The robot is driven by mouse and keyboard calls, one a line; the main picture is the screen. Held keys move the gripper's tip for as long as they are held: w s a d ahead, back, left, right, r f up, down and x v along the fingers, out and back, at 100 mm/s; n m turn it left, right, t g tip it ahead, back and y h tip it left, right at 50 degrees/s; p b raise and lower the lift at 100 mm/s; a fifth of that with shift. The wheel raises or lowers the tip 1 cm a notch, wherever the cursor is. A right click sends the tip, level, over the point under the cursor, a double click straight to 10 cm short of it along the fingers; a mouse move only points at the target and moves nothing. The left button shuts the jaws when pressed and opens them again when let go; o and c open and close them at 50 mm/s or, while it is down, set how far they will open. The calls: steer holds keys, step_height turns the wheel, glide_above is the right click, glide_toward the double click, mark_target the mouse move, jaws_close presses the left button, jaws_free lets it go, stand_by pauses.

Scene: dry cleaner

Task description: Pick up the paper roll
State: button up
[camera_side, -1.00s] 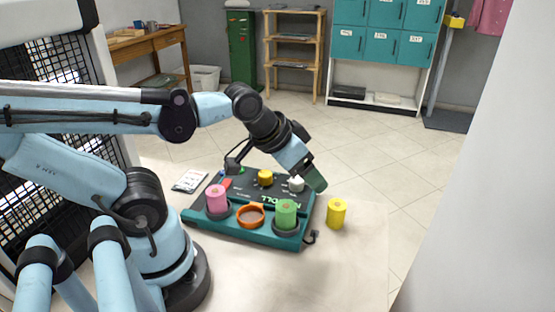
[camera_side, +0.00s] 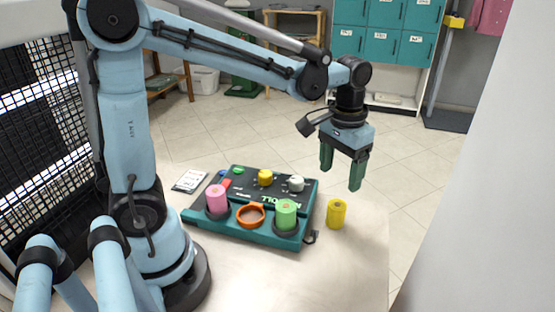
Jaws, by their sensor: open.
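A yellow roll (camera_side: 337,214) stands upright on the table, just right of the dark teal board. A pink roll (camera_side: 216,199) and a green roll (camera_side: 286,214) stand upright in dark round holders on the board. Each has a hole in its top, and I cannot tell which one the task calls the paper roll. My gripper (camera_side: 341,178) points down with its two green fingers apart and nothing between them. It is above the table, over the area of the yellow roll, and does not touch it.
The board (camera_side: 265,236) also carries an empty orange ring (camera_side: 250,215), a yellow knob (camera_side: 265,177), a white knob (camera_side: 296,183) and small coloured pieces. A card (camera_side: 190,181) lies left of it. The table (camera_side: 345,275) is clear in front. A white wall (camera_side: 480,190) fills the right.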

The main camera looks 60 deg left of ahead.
mark_target(338, 204)
steer(key=shift+w+f, duration=0.15)
steer(key=shift+f, duration=2.95)
steer(key=shift+w+f, duration=0.15)
steer(key=shift+f, duration=2.9)
steer(key=c, duration=1.1)
